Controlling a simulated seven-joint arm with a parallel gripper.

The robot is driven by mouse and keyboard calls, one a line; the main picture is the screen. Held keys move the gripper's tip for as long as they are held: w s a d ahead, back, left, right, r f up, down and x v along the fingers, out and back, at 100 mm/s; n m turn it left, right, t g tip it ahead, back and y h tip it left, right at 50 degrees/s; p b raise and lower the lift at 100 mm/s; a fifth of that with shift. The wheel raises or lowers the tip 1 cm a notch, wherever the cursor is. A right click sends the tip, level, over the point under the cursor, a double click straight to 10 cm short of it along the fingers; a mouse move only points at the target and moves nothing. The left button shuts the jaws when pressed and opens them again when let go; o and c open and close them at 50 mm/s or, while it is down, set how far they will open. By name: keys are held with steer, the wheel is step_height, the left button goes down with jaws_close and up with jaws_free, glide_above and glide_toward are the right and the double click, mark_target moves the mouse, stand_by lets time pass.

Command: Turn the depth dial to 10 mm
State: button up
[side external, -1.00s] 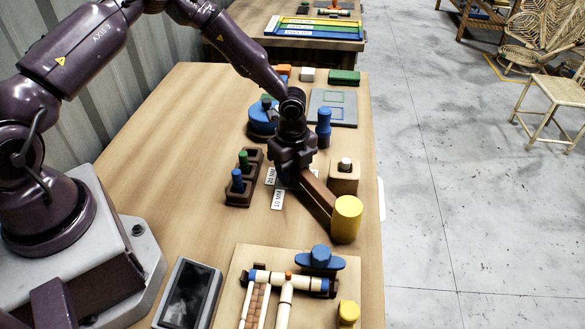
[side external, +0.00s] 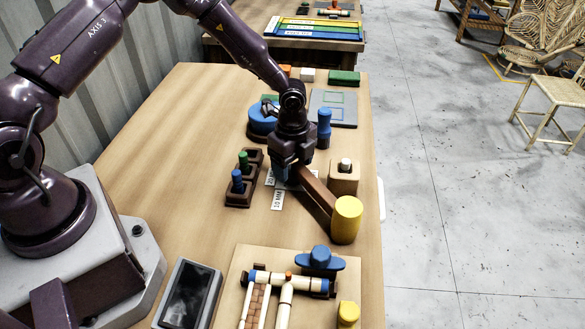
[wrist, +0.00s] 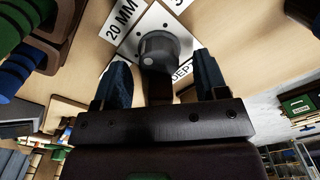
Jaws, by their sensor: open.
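The depth dial (wrist: 158,48) is a dark grey round knob on a pale plate (wrist: 128,46) in the wrist view. A "20 MM" label (wrist: 122,18) lies beside the plate, and a "DEPTH" label (wrist: 182,70) is partly hidden. My gripper (wrist: 160,76) is open, with a blue-grey finger on either side of the dial in this view; contact cannot be told. In the side view my gripper (side external: 285,174) points down and hides the dial. A "10 MM" label (side external: 277,199) lies just in front of it.
A wooden bar with a yellow end (side external: 346,218) lies close right of my gripper. A rack with green and blue pegs (side external: 240,198) stands left. A wooden block (side external: 344,182) and a blue upright peg (side external: 324,125) are near on the right.

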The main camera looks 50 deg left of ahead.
step_height(320, 180, up, 11)
stand_by(0.3)
steer(key=shift+r, duration=0.1)
steer(key=shift+m, duration=0.7)
step_height(320, 180, down, 13)
steer(key=shift+d+r, duration=0.1)
